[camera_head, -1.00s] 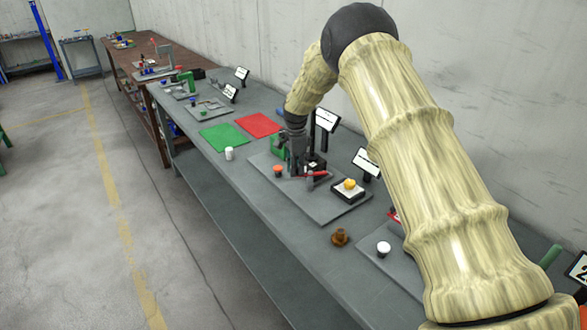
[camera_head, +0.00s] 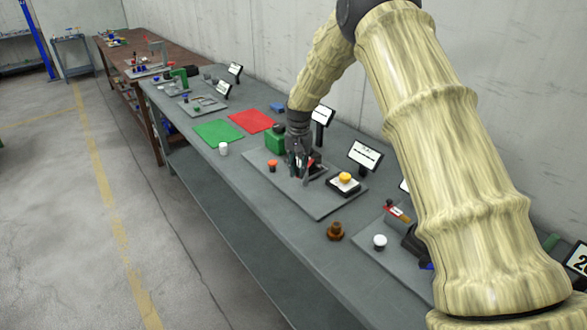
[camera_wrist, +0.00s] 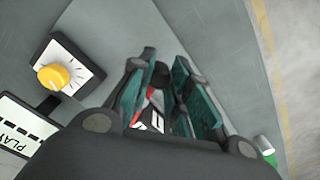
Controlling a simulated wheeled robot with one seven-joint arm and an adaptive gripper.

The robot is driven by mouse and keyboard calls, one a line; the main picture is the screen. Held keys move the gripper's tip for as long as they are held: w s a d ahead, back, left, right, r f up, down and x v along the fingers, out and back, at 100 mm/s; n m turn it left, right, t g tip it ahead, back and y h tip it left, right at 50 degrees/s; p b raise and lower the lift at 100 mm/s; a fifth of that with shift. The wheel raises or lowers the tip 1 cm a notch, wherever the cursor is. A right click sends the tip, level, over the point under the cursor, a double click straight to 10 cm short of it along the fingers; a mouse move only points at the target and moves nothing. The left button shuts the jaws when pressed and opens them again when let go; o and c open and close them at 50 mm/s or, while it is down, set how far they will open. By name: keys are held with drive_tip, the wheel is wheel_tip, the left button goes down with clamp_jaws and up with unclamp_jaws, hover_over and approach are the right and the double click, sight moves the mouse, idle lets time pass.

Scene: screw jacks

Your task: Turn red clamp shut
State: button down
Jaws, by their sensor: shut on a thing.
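My gripper (camera_head: 298,172) points down over a grey board (camera_head: 318,208) on the bench. Its fingers are around the red clamp. In the wrist view, a red part of the clamp (camera_wrist: 147,104) shows between the teal finger pads of my gripper (camera_wrist: 168,75), with a black and white part beside it. The fingers are shut on the red clamp's handle. Most of the clamp is hidden by the fingers, so its exact angle cannot be told.
On the same board are an orange-red button (camera_head: 272,165) and a yellow knob (camera_head: 345,178) on a black and white base. A green box (camera_head: 276,139) and a sign (camera_head: 365,156) stand close behind. A brown fitting (camera_head: 335,231) lies in front.

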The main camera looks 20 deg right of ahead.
drive_tip(key=shift+s+d+f+n, duration=0.15)
drive_tip(key=shift+s+d+n, duration=0.15)
drive_tip(key=shift+n, duration=0.5)
drive_tip(key=shift+s+d+f+n, duration=0.1)
drive_tip(key=shift+s+d+n, duration=0.15)
drive_tip(key=shift+n, duration=0.55)
drive_tip(key=shift+s+d+f+n, duration=0.2)
drive_tip(key=shift+s+n, duration=0.1)
drive_tip(key=shift+n, duration=0.5)
drive_tip(key=c, duration=1.3)
unclamp_jaws()
drive_tip(key=shift+d+r, duration=0.15)
drive_tip(key=shift+r, duration=0.1)
wheel_tip(320, 180, up, 12)
drive_tip(key=shift+w, duration=0.1)
